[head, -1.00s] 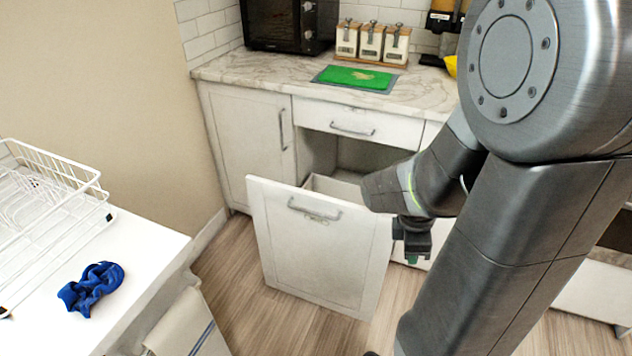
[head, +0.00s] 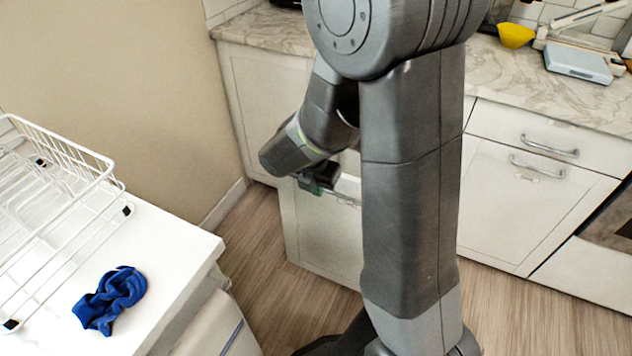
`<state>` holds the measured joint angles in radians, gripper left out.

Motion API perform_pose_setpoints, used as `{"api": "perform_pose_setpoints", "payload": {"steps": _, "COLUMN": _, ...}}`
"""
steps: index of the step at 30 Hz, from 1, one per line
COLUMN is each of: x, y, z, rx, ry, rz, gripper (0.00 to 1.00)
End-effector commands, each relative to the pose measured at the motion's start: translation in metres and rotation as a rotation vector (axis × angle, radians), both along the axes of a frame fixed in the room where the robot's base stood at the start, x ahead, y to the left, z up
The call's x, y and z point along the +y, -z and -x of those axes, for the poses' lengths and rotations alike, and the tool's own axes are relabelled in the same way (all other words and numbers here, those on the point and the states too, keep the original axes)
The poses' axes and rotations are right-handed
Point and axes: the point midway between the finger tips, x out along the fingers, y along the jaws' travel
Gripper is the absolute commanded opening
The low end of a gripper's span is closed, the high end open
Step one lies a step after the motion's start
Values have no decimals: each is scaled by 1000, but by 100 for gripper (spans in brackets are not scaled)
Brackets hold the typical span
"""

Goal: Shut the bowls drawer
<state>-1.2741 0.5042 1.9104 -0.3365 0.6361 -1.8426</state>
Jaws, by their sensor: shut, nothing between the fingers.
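The pulled-out drawer, which I take to be the bowls drawer, shows its tall white front panel (head: 322,240) low in the middle of the head view. It stands out from the lower cabinets. My arm hides its right side and most of its inside; only a bit of its handle shows. My gripper (head: 318,187) is shut and empty, in front of the panel's upper part near the handle. I cannot tell whether it touches the panel.
A white counter (head: 170,260) at the left holds a wire dish rack (head: 60,190) and a blue cloth (head: 110,300). Closed cabinet fronts (head: 520,200) stand at the right. The marble worktop (head: 510,75) holds a yellow bowl (head: 516,35) and a scale (head: 578,62). Wood floor (head: 520,310) is clear at lower right.

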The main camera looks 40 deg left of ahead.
Motion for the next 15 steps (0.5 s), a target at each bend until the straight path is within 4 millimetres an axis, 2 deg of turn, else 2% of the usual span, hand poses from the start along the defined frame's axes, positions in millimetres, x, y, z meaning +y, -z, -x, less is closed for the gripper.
{"api": "perform_pose_setpoints", "payload": {"steps": 1, "x": 0, "y": 15, "z": -2, "rx": 1, "ry": 0, "rz": 4, "gripper": 0}}
{"api": "perform_pose_setpoints", "payload": {"steps": 8, "x": 2, "y": 61, "z": -13, "rx": 2, "ry": 2, "rz": 3, "gripper": 0}}
{"api": "perform_pose_setpoints", "payload": {"steps": 12, "x": 8, "y": 60, "z": -36, "rx": 0, "ry": 6, "rz": 0, "gripper": 0}}
{"api": "perform_pose_setpoints", "payload": {"steps": 15, "x": 10, "y": 61, "z": -45, "rx": 0, "ry": 4, "rz": -1, "gripper": 0}}
